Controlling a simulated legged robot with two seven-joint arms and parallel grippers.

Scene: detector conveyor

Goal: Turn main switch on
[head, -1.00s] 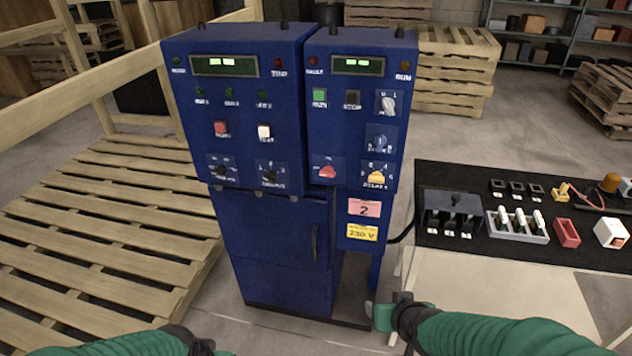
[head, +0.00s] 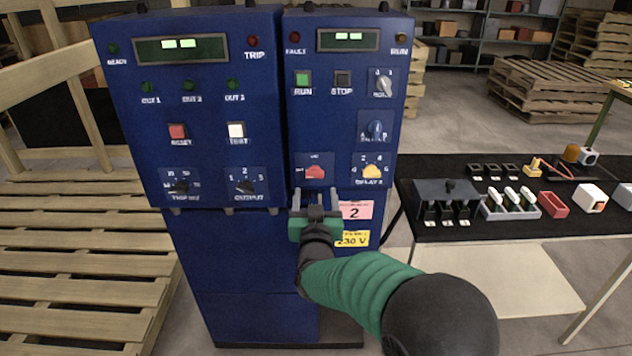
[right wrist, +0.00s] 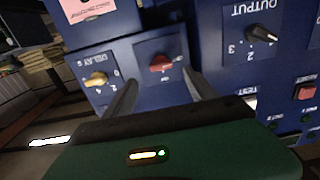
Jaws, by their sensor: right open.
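The red rotary knob (head: 315,173), which looks like the main switch, sits low on the front of the right-hand blue control box (head: 345,100). In the right wrist view the red knob (right wrist: 161,63) lies ahead, between the two fingers, with small lettering around it that is hard to read. My right gripper (head: 316,194) is open just below and in front of the knob, its fingers pointing at the panel; they appear apart from the knob. The open fingers also show in the right wrist view (right wrist: 160,84). My left gripper is out of view.
A yellow delay knob (head: 372,172) is just right of the red one. The black output knob (head: 245,187) is on the left box. A table (head: 412,227) with switches and small parts stands right. A wooden pallet (head: 70,260) lies left.

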